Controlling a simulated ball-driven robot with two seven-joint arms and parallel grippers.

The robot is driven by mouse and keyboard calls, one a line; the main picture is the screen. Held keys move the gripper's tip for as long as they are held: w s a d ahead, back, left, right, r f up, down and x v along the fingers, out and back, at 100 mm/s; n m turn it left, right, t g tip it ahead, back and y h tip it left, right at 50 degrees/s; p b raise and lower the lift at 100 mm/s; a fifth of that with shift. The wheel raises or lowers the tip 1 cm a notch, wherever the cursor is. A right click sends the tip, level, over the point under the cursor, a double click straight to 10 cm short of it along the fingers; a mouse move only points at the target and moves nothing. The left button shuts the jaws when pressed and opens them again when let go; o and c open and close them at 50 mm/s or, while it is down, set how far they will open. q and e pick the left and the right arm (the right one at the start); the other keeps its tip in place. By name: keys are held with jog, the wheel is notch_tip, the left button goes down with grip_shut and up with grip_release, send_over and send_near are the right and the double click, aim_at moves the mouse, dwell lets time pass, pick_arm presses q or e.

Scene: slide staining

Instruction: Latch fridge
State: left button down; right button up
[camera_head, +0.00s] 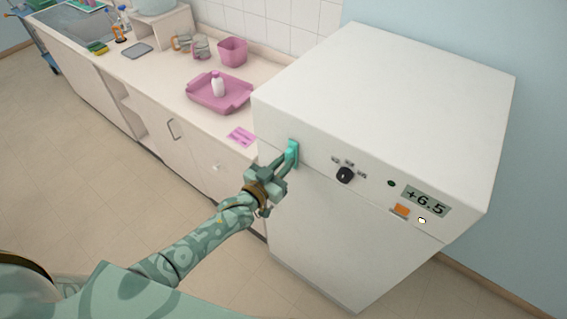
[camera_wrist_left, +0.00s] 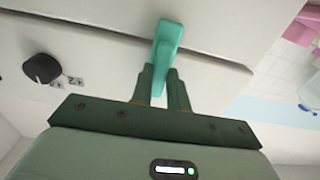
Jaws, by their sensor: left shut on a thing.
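The fridge (camera_head: 340,215) is a white box-shaped unit at the right of the head view. Its door looks closed, with a seam under the control panel. A teal latch (camera_head: 293,147) sits at the upper left of its front, across that seam. My left gripper (camera_head: 286,161) reaches it from the left and is shut on the latch. My right gripper is in neither view.
The fridge front carries a black knob (camera_head: 345,175), an orange switch (camera_head: 401,210) and a display (camera_head: 425,198) reading +6.5. Left of the fridge, a counter holds a pink tray (camera_head: 205,102) with a white bottle (camera_head: 217,84), and a pink bin (camera_head: 233,51). The floor in front is clear.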

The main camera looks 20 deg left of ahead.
pick_arm(q)
jog(key=shift+f, duration=0.15)
jog(key=c, duration=1.4)
grip_release()
jog(key=shift+o, duration=0.2)
jog(key=v, duration=1.6)
jog(key=shift+s, duration=0.2)
